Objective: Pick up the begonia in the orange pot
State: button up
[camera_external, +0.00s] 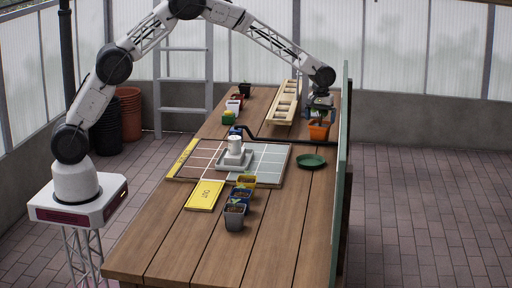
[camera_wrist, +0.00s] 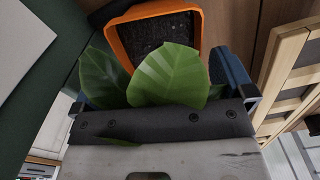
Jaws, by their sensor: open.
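The orange pot (camera_external: 318,132) stands upright at the right side of the wooden table, towards the far end. My gripper (camera_external: 320,112) is right above it, pointing down. In the wrist view the pot's orange rim (camera_wrist: 198,37) surrounds dark soil. Broad green begonia leaves (camera_wrist: 168,76) lie in front of the rim, between the blue fingers of my gripper (camera_wrist: 163,84). The fingers are apart, one on each side of the leaves. The leaves partly hide the left finger. I cannot tell whether either finger touches the plant or pot.
A green upright panel (camera_external: 343,165) runs along the right table edge, close to the pot. A wooden slatted rack (camera_external: 285,103) stands to the left. A green saucer (camera_external: 311,161) lies nearer the camera. Several small pots and a tiled board (camera_external: 271,163) occupy the middle.

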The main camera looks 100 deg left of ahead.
aim_at(320, 130)
jog(key=shift+f, duration=0.5)
jog(key=shift+d+f, duration=0.1)
jog(key=shift+f, duration=2.5)
jog(key=c, duration=0.8)
jog(key=shift+r, duration=0.2)
